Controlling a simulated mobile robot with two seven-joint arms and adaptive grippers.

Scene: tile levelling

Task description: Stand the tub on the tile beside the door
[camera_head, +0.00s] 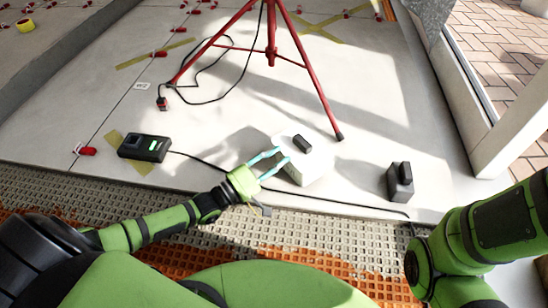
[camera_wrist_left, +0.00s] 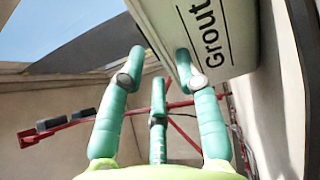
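The white tub (camera_head: 312,168) stands on the pale tile floor right of centre, with a dark handle on its top. In the left wrist view its pale side (camera_wrist_left: 232,50) reads "Grout" and fills the upper right. My left gripper (camera_head: 281,158) is open at the tub's left side, fingertips close against it; I cannot tell whether they touch. In the left wrist view the fingers are spread, one overlapping the label side. The tile (camera_head: 432,190) beside the door frame (camera_head: 495,130) lies at the right. My right arm shows at the lower right, its gripper out of view.
A dark block with a raised handle (camera_head: 400,185) stands on the tile between tub and door. A red tripod (camera_head: 271,55) stands behind the tub, one foot close by. A black device (camera_head: 145,148) lies left, its cable running along the front edge. An orange and grey mat (camera_head: 290,225) borders the tiles.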

